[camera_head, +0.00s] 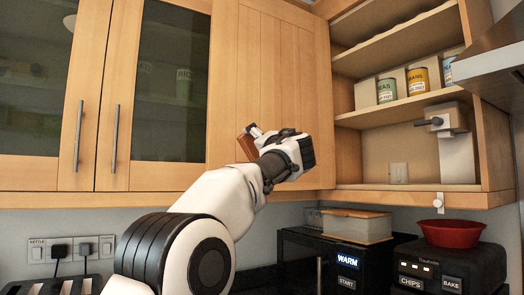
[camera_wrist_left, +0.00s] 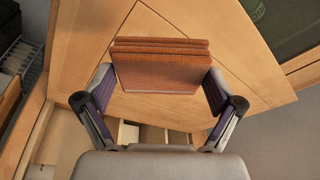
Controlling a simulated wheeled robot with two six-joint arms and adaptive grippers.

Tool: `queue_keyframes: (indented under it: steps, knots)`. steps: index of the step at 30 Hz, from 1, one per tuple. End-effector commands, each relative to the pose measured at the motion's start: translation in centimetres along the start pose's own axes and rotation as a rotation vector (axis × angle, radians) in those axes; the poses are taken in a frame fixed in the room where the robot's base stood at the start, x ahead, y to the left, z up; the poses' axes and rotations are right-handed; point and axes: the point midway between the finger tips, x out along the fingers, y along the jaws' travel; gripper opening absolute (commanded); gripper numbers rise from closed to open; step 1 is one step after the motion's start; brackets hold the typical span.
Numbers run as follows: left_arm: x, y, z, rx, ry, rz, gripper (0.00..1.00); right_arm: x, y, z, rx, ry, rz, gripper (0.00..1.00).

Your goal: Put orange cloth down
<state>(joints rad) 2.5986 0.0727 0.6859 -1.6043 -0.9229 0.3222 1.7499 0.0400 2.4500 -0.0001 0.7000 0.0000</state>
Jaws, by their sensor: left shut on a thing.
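The orange cloth (camera_wrist_left: 160,70) is a folded, brick-coloured stack in the left wrist view. My left gripper (camera_wrist_left: 160,84) is shut on it, with one finger on each side. In the head view, my left arm reaches up from the bottom left. The left gripper (camera_head: 258,140) is in front of the wooden cabinet doors, and a small part of the cloth (camera_head: 246,147) shows at its left. Most of the cloth is hidden by the wrist there. My right gripper is in neither view.
An open shelf (camera_head: 410,108) with several canisters is at the right. Below stand a microwave (camera_head: 345,262), a clear container (camera_head: 356,225) with an orange-brown base on top of it, and a toaster oven (camera_head: 450,268) with a red bowl (camera_head: 451,233). A range hood (camera_head: 490,66) juts in at the right edge.

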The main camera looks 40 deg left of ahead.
Motion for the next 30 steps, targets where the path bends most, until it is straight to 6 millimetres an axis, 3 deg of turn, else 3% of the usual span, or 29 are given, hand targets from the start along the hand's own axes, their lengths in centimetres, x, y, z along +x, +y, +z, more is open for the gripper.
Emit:
queue_keyframes:
  steps: [7,18,22,30]
  knots:
    - [1.6,-0.3,0.3,0.000,-0.002,0.000,0.37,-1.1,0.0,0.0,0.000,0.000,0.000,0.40]
    - [8.8,-0.5,2.4,0.002,-0.003,0.001,0.37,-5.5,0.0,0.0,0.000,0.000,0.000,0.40]
    - [8.9,0.4,1.4,0.002,0.000,0.000,0.37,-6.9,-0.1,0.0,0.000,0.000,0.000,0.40]
    - [8.9,1.1,1.3,0.000,0.000,-0.001,0.37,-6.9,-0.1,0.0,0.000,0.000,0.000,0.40]
